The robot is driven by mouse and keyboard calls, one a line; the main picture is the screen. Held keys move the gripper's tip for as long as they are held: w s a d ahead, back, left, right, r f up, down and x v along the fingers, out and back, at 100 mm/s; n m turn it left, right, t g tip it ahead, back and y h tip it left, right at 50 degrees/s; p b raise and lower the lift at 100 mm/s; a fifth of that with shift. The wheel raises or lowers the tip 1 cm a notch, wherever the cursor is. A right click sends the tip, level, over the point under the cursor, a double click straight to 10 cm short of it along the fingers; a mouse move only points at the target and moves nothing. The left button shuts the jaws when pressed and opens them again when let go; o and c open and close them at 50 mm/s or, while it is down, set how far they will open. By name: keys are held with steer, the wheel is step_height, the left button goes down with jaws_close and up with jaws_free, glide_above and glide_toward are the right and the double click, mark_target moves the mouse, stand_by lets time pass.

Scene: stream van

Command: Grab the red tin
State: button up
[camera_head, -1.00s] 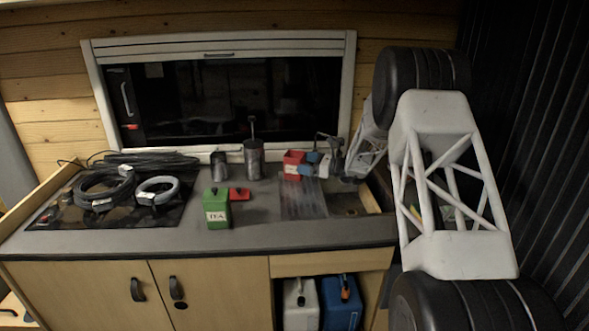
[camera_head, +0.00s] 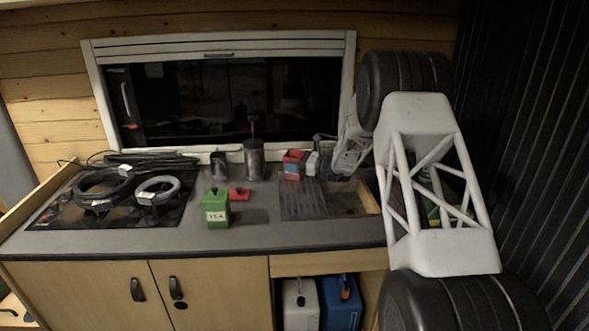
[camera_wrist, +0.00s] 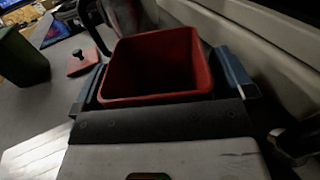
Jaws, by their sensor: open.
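The red tin (camera_head: 293,157) stands on the worktop near the window, right of the dark canisters. In the wrist view the tin (camera_wrist: 152,62) is lidless, and I look down into its dark inside. My gripper (camera_wrist: 162,82) is open, with one blue finger on the left and one on the right side of the tin. The tin is between the fingers; I cannot tell whether they touch it. In the head view my gripper (camera_head: 297,169) partly covers the tin. A red lid (camera_head: 240,194) lies apart on the worktop, behind the green tea tin (camera_head: 216,207).
Dark canisters (camera_head: 254,160) stand close left of the red tin. The window frame (camera_head: 345,110) is just behind it. A ribbed drainer (camera_head: 302,202) and a sink (camera_head: 348,203) are in front and to the right. Coiled cables (camera_head: 105,188) lie at left.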

mark_target(294, 152)
steer(key=c, duration=1.2)
steer(key=shift+r, duration=0.25)
steer(key=shift+r, duration=1.55)
steer(key=shift+s+d+r, duration=0.25)
steer(key=shift+s, duration=2.35)
steer(key=shift+s+d+r, duration=0.2)
steer(key=shift+s, duration=2.45)
steer(key=shift+s+d+r, duration=0.25)
steer(key=shift+s, duration=2.35)
steer(key=shift+s, duration=0.1)
